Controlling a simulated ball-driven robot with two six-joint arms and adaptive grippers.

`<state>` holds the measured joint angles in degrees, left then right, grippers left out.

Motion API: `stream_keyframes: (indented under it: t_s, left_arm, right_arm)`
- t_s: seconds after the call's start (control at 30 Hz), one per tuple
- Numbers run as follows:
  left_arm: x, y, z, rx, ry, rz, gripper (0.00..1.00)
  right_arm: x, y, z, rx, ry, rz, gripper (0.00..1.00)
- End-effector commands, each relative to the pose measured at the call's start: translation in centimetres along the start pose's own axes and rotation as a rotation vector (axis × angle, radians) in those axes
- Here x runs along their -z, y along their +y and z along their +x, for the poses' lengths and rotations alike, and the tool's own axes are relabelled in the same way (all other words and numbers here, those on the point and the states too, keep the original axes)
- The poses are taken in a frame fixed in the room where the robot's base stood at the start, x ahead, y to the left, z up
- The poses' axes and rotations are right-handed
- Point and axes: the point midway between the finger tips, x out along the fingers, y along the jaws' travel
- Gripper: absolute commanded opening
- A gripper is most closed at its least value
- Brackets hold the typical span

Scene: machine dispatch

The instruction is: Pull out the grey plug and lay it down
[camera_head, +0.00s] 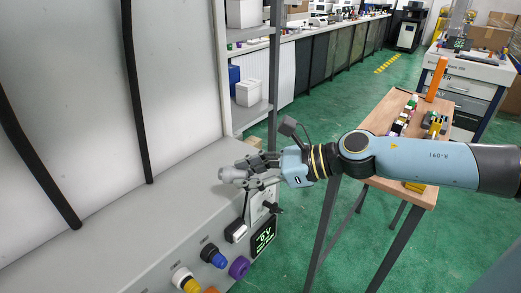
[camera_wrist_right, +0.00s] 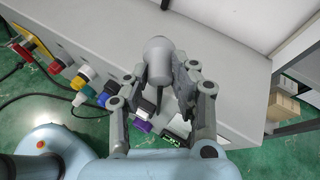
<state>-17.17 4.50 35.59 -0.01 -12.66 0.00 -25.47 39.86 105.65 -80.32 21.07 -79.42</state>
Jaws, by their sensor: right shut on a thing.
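My right gripper (camera_head: 256,169) is shut on the grey plug (camera_head: 233,176), a light grey rounded cylinder. The plug points left out of the jaws, over the top of the grey machine cabinet (camera_head: 130,222) near its front edge. In the right wrist view the plug (camera_wrist_right: 158,61) sits between the two fingers (camera_wrist_right: 162,84) with its round end away from the palm. It is clear of the front panel's sockets. I cannot tell whether it touches the cabinet top. My left gripper is not in view.
The front panel carries a blue plug (camera_head: 214,256), a purple plug (camera_head: 239,267), a yellow and white plug (camera_head: 185,279) and a green-lit display (camera_head: 263,237). A wooden table (camera_head: 385,116) stands right.

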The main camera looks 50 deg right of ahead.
Motion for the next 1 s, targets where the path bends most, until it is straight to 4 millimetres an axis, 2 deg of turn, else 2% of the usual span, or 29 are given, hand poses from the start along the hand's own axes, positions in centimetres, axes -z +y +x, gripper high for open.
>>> stream_keyframes:
  t_s: [0.6, 0.7, 1.0]
  left_arm:
    - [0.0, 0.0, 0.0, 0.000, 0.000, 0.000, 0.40]
    - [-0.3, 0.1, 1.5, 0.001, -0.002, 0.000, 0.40]
    - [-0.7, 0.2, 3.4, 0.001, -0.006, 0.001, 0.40]
  right_arm:
    - [-1.4, -3.3, 6.0, 0.002, -0.002, 0.002, 0.00]
    - [0.3, -2.9, 6.4, -0.001, 0.002, 0.002, 0.00]
    - [2.1, -2.6, 7.1, 0.000, 0.001, 0.001, 0.00]
